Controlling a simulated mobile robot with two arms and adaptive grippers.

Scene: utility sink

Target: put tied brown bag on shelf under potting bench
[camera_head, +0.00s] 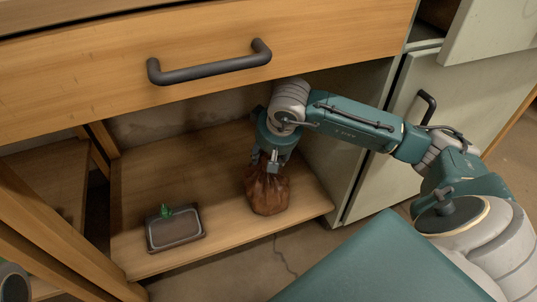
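The tied brown bag (267,192) stands upright on the wooden shelf (190,178) under the potting bench, near the shelf's right front part. My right gripper (269,166) points down at the bag's tied top from above. Its fingers are at the neck of the bag, but whether they grip it or only sit around it is too small to tell. My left gripper does not show; only a grey rounded part is at the lower left edge.
A small grey tray (160,238) with a green item (166,211) lies at the shelf's left front. A bench drawer (100,65) with a dark handle (210,68) overhangs the shelf. A wooden leg (60,225) stands left, a pale cabinet (378,165) right. The shelf between tray and bag is clear.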

